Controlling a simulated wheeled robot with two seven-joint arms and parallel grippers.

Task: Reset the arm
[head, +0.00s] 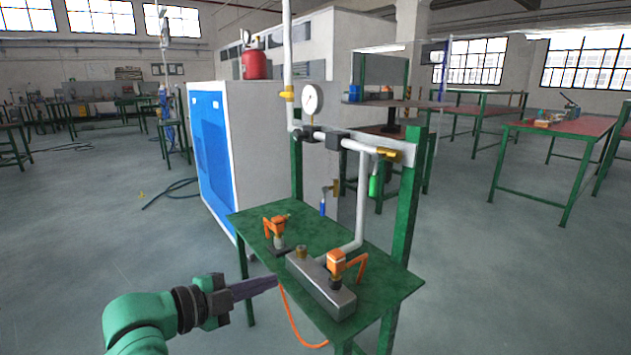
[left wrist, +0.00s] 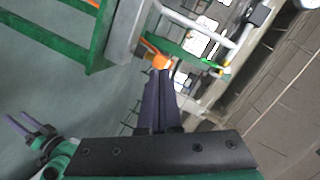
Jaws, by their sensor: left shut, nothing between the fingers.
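My left arm comes in from the lower left in the head view. My left gripper (head: 275,281) is shut and empty, with its purple fingers together just left of the green table's front edge. The shut fingers (left wrist: 160,74) also show in the middle of the left wrist view. My right gripper (left wrist: 15,115) shows at the left edge of the left wrist view, with two purple fingers apart and nothing seen between them. It does not show in the head view.
The green table (head: 392,284) bears a grey metal block (head: 322,285) and orange valve fittings (head: 275,226). An orange hose (head: 290,318) hangs at its front. A pipe frame with a pressure gauge (head: 312,100) stands behind.

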